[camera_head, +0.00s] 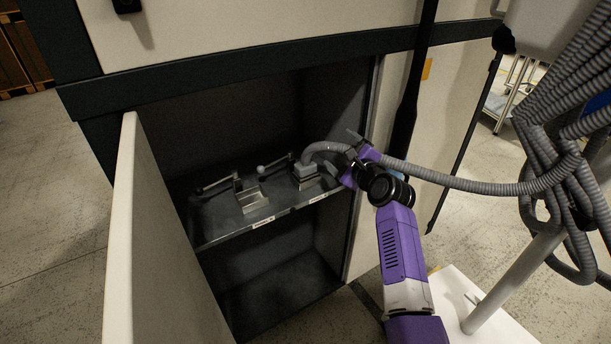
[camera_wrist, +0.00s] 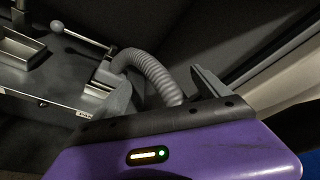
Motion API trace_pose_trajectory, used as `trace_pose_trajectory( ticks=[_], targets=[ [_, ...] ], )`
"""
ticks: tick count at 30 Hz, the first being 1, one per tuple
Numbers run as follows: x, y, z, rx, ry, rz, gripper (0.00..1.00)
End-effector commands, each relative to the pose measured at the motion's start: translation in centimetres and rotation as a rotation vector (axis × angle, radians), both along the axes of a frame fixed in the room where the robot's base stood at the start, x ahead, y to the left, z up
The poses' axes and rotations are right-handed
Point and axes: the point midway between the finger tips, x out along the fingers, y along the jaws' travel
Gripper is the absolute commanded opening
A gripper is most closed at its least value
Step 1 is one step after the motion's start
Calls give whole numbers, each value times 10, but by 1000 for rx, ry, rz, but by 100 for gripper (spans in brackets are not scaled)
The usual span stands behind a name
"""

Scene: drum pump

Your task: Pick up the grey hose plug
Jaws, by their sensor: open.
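The grey hose plug (camera_head: 304,171) is the block-like end of a ribbed grey hose. It sits at the right-hand metal fitting on the cabinet shelf. In the wrist view the plug (camera_wrist: 106,70) is partly hidden behind the nearer finger. My gripper (camera_head: 349,152) is to the right of the plug, by the arched hose. In the wrist view my gripper (camera_wrist: 160,82) is open, with the hose (camera_wrist: 150,70) showing between its two fingers. I cannot tell whether a finger touches the hose. The fingers are not closed on the plug.
The shelf (camera_head: 222,229) also holds a left metal fitting (camera_head: 251,198) and lever handles with a ball knob. The open cabinet door (camera_head: 150,240) stands at the left. The cabinet's right frame is close to my arm. The hose runs right to a hanging bundle (camera_head: 560,150).

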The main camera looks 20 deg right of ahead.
Motion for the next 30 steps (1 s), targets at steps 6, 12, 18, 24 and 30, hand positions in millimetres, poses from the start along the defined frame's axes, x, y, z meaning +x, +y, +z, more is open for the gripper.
trace_pose_trajectory(
  ticks=[6,12,18,24,30],
  targets=[
    [8,35,-48,508,212,4,85],
    [0,50,-62,753,312,-28,85],
    [10,54,-68,803,324,-44,85],
    [22,57,-72,801,320,-45,85],
    [32,60,-76,799,320,-44,85]
  ],
)
